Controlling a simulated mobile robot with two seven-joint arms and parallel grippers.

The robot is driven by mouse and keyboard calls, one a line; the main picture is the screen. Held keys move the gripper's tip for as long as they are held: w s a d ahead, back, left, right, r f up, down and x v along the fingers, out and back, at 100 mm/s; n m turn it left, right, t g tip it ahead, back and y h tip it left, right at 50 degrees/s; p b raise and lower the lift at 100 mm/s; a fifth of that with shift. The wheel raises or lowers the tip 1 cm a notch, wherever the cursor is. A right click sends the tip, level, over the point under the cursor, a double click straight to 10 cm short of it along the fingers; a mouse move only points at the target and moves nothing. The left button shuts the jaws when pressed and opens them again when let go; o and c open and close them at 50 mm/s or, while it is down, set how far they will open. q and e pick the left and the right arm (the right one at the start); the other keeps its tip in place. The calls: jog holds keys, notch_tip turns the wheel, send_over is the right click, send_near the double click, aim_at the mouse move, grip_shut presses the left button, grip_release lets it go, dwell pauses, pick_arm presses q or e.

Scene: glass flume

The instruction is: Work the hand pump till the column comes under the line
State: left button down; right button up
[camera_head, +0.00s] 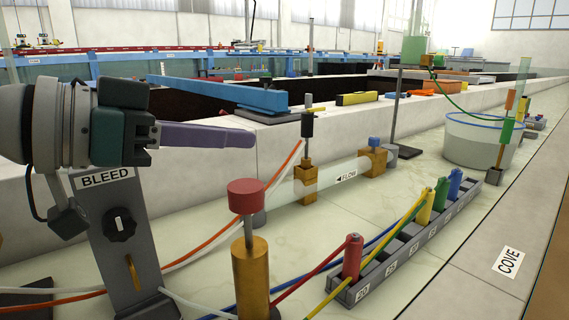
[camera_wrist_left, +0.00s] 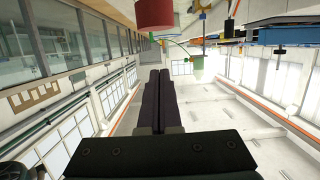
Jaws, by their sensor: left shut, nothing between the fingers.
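The hand pump appears to be the brass cylinder (camera_head: 251,275) with a thin rod and a red knob (camera_head: 246,196) on top, at the front centre. The red knob also shows at the top of the left wrist view (camera_wrist_left: 154,14). My left gripper (camera_head: 250,138) is shut and empty, its fingers pointing right, above the red knob and apart from it. Its closed fingers show in the left wrist view (camera_wrist_left: 158,74). A clear upright tube (camera_head: 521,75) at the right may be the column; its level and line cannot be made out. My right gripper is not in view.
A BLEED post (camera_head: 120,225) with a black dial stands left of the pump. A round tank (camera_head: 480,140) stands at the back right.

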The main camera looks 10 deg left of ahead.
aim_at(246, 196)
pick_arm(q)
notch_tip(246, 196, down, 4)
jog(key=shift+s+a+f+b, duration=0.1)
jog(key=shift+s+a+b, duration=0.05)
jog(key=shift+b, duration=0.25)
notch_tip(246, 196, down, 5)
jog(key=b, duration=0.5)
